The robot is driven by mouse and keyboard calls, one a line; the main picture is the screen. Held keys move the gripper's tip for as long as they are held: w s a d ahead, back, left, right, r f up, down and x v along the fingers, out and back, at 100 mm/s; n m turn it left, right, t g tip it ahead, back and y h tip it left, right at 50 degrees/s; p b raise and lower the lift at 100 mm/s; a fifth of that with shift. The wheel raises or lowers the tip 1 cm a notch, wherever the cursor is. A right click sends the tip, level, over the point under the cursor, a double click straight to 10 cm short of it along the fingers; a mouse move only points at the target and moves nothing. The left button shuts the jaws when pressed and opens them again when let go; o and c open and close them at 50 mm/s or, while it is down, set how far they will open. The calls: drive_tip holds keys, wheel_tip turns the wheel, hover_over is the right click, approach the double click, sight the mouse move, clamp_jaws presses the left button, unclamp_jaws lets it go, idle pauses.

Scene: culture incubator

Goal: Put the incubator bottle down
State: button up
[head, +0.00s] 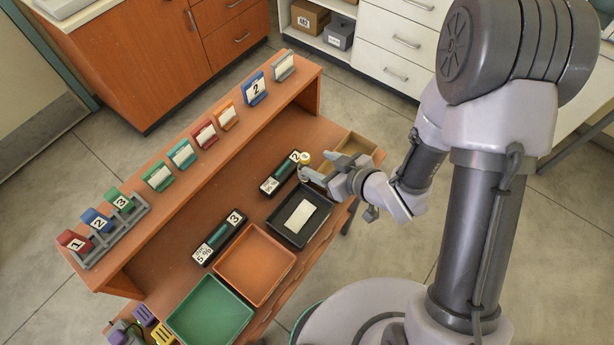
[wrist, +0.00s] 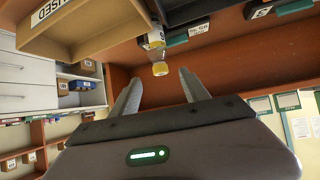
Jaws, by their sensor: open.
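The incubator bottle, small and clear with a yellow cap, stands on the orange desk in the head view (head: 304,158), at the back between the label block marked 2 and the tan tray. It also shows in the wrist view (wrist: 158,55), where the picture is upside down, with its cap near the gap between my fingertips. My gripper (head: 311,170) is open and empty, its two fingers apart in the wrist view (wrist: 159,78). No finger clearly touches the bottle. In the head view my fingers partly cover the bottle's lower part.
A tan tray (head: 371,146) marked USED in the wrist view stands to the right. A black tray (head: 284,232) with a white pad lies in front. Orange (head: 254,291) and green (head: 208,335) trays lie further left. A raised shelf (head: 190,180) with coloured cards runs along the back.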

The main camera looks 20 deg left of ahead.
sight(308, 159)
drive_tip(key=x, duration=0.5)
drive_tip(key=shift+w+a+b, duration=0.15)
drive_tip(key=shift+b, duration=0.2)
drive_tip(key=b+x, duration=0.1)
drive_tip(key=x, duration=0.4)
drive_tip(key=shift+f+b, duration=0.3)
drive_tip(key=shift+b, duration=0.1)
drive_tip(key=shift+c, duration=0.4)
clamp_jaws()
